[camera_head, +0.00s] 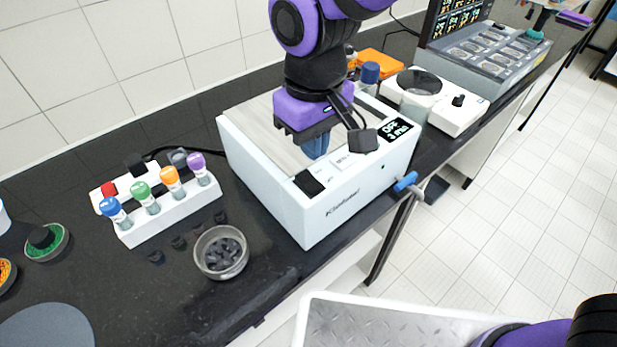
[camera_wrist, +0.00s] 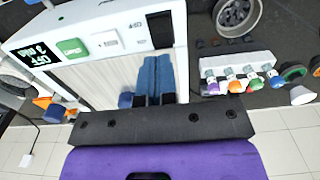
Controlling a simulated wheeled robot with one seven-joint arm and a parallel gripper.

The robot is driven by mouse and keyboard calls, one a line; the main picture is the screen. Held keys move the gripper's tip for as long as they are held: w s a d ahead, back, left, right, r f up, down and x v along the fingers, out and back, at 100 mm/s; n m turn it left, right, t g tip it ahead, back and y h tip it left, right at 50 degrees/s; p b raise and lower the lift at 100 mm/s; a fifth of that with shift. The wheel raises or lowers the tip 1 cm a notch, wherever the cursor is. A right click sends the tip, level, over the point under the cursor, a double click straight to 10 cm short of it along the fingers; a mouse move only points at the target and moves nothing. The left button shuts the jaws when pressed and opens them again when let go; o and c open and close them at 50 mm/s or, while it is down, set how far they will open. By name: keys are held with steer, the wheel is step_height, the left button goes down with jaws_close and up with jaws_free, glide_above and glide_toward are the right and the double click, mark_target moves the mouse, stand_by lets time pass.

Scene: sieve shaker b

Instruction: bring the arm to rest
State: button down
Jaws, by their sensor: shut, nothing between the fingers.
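My gripper (camera_head: 316,148) hangs over the white sieve shaker (camera_head: 350,205) in the head view, pointing down, with nothing in it. Its blue fingers are together in the wrist view (camera_wrist: 155,76). The shaker's pale top plate lies below them; I cannot tell how large the gap is. The shaker's display (camera_head: 394,130) reads OFF and 3 min. A black switch (camera_head: 308,182) sits on its front left corner. A blue-ended lever (camera_head: 405,182) sticks out at its right side. My wrist hides part of the shaker's top.
A white rack (camera_head: 170,215) of vials with coloured caps stands left of the shaker. A white hotplate-like device (camera_head: 465,112) stands to the right. A metal tray (camera_head: 400,325) is at the bottom.

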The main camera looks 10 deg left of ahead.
steer(key=w+d+r+m+t+y, duration=0.1)
steer(key=w+d+r+m, duration=0.1)
steer(key=d+r, duration=0.5)
steer(key=w+d+r+m+t, duration=0.1)
steer(key=w+d+r+m, duration=0.15)
steer(key=d, duration=0.85)
steer(key=s+d+r+m+t, duration=0.1)
steer(key=s+d, duration=0.2)
steer(key=d, duration=0.3)
steer(key=s+d+r+m+t, duration=0.1)
steer(key=s+d+r+m, duration=0.1)
steer(key=d, duration=0.4)
steer(key=s+d+r+m+t+h, duration=0.1)
steer(key=s+d+r+m, duration=0.1)
steer(key=s+d, duration=0.2)
steer(key=shift+d, duration=1)
steer(key=shift+m, duration=0.25)
